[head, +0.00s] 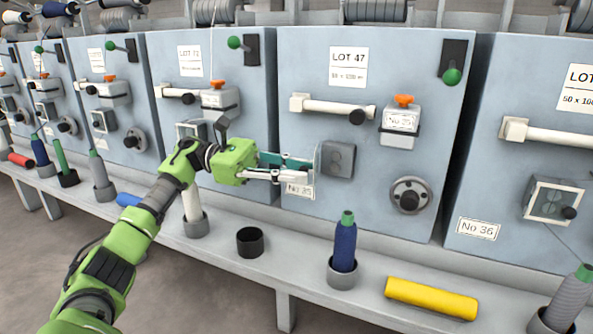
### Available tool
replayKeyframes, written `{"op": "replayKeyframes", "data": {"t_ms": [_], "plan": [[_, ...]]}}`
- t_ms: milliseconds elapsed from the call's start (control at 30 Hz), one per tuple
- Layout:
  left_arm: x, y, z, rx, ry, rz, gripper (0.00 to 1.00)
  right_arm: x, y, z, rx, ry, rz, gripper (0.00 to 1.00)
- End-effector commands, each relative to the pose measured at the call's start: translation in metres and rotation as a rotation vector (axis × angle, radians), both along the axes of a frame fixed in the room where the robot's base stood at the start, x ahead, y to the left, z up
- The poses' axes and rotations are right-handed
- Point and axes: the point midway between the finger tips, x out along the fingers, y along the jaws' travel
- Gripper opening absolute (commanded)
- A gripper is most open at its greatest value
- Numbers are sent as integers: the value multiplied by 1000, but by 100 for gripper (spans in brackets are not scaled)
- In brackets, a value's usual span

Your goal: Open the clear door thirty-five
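The number thirty-five label (299,190) is on the grey-blue machine front in the middle, partly behind my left gripper. The clear door (318,158) stands swung out from the left side of a small grey box (338,161) and shows as a thin, nearly edge-on pane. The inside of the box is exposed. My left gripper (311,172) comes in from the left, its fingers beside the door pane. A gap shows between the teal finger and the pale finger, so it looks open. Whether a finger touches the pane cannot be told. My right gripper is not in view.
A white bar (325,106), a meter with an orange knob (403,120) and a round dial (410,196) sit around the box. The ledge below carries a black cup (250,241), a blue spool (345,247) and a yellow tube (431,298). Machine thirty-six (530,150) stands right.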

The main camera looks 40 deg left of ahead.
Motion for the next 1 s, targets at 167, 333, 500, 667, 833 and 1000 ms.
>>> {"op": "replayKeyframes", "data": {"t_ms": [167,333,500,667,833,1000], "plan": [[-1,7,1,-1,0,4,20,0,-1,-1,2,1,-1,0],[-10,34,1,-2,-2,7,20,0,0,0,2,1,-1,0],[-21,67,2,-1,-3,5,20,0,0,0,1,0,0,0],[-29,92,2,-3,-2,2,20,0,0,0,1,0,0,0],[-34,107,1,-1,-1,2,20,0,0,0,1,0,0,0],[-37,113,0,0,-1,0,20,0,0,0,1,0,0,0]]}}
